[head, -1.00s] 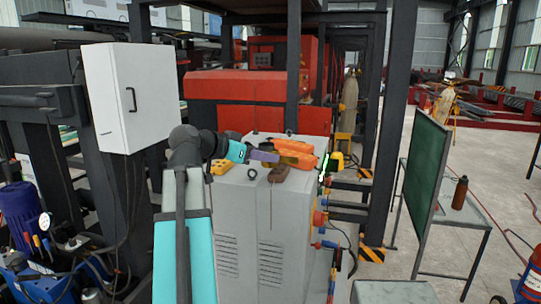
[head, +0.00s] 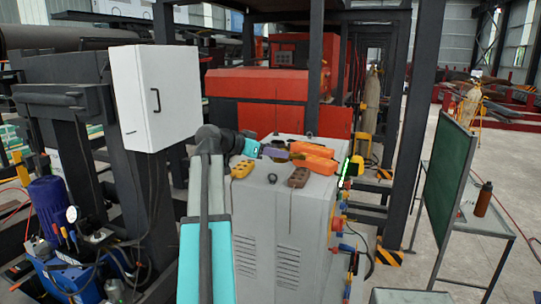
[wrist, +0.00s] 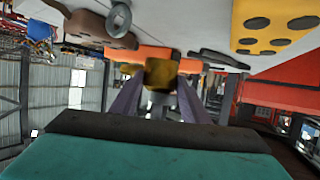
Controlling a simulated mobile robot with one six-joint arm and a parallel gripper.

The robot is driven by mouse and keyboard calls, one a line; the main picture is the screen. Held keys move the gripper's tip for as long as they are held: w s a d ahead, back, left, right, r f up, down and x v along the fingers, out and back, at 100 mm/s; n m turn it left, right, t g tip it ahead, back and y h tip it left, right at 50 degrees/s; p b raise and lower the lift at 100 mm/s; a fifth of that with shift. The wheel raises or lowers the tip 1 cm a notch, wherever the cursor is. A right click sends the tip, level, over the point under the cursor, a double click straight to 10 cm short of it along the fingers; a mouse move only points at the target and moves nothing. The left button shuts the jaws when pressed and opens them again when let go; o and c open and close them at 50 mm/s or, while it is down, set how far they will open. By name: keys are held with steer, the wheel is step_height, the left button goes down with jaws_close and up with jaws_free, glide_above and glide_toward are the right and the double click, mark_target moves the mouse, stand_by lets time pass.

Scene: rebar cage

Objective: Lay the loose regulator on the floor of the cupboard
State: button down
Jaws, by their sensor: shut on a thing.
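A small brass-coloured block (wrist: 160,73), which looks like the regulator, sits between the purple fingers of my gripper (wrist: 158,95) in the wrist view. In the head view my gripper (head: 284,154) is over the top of the grey cabinet, and the block cannot be made out clearly there. An orange thing (head: 316,159) lies just beyond the fingertips; whether it touches them is unclear. The white cupboard (head: 156,97) is at the left, its door with a dark handle shut. Its inside and floor are hidden.
The grey cabinet (head: 287,235) carries a yellow pendant (head: 241,170) and a brown one (head: 299,177) near my gripper. Dark posts stand around it. A green board (head: 445,185) and a table with a bottle (head: 484,199) are at the right.

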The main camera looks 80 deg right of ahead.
steer(key=shift+w+d+p, duration=0.15)
steer(key=shift+w+d, duration=0.1)
steer(key=shift+d, duration=0.35)
steer(key=shift+w+d+p, duration=0.2)
steer(key=shift+w+d, duration=0.05)
steer(key=shift+d, duration=0.4)
steer(key=shift+w+d+p, duration=0.15)
steer(key=shift+w+d, duration=0.1)
steer(key=shift+d, duration=0.35)
steer(key=shift+w+d+p, duration=0.3)
steer(key=shift+d+p, duration=0.05)
steer(key=shift+d, duration=0.35)
steer(key=shift+a+f+p, duration=0.25)
steer(key=shift+f+p, duration=0.25)
steer(key=shift+f, duration=0.45)
steer(key=shift+d+f+p, duration=0.1)
steer(key=shift+f+p, duration=0.25)
steer(key=shift+f, duration=0.55)
steer(key=shift+f, duration=0.1)
steer(key=c, duration=1)
jaws_free()
steer(key=shift+f, duration=0.1)
